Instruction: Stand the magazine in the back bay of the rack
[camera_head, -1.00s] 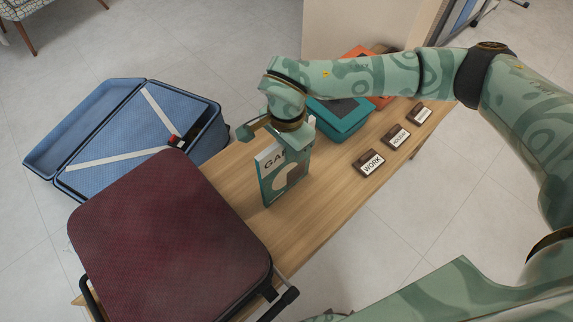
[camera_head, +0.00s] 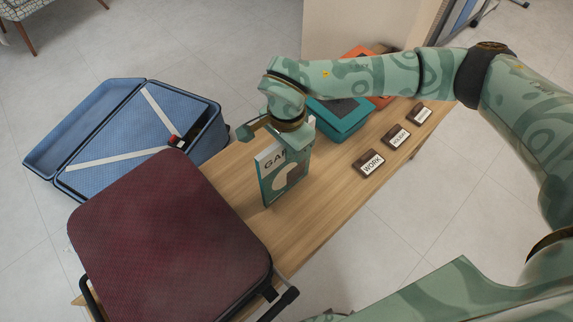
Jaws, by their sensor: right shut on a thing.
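The magazine (camera_head: 286,177) stands upright on the wooden table, or just above it; I cannot tell which. It has a teal and white cover with large letters, partly covered at the top by my gripper. My right gripper (camera_head: 282,136) is shut on its upper edge from above. No rack with bays can be made out in this view. My left gripper is not in view.
A dark red suitcase (camera_head: 165,235) covers the table's near left end. Teal (camera_head: 343,122) and orange (camera_head: 379,101) boxes sit behind my right forearm. Label blocks, one reading WORK (camera_head: 368,163), line the right edge. An open blue suitcase (camera_head: 120,140) lies on the floor.

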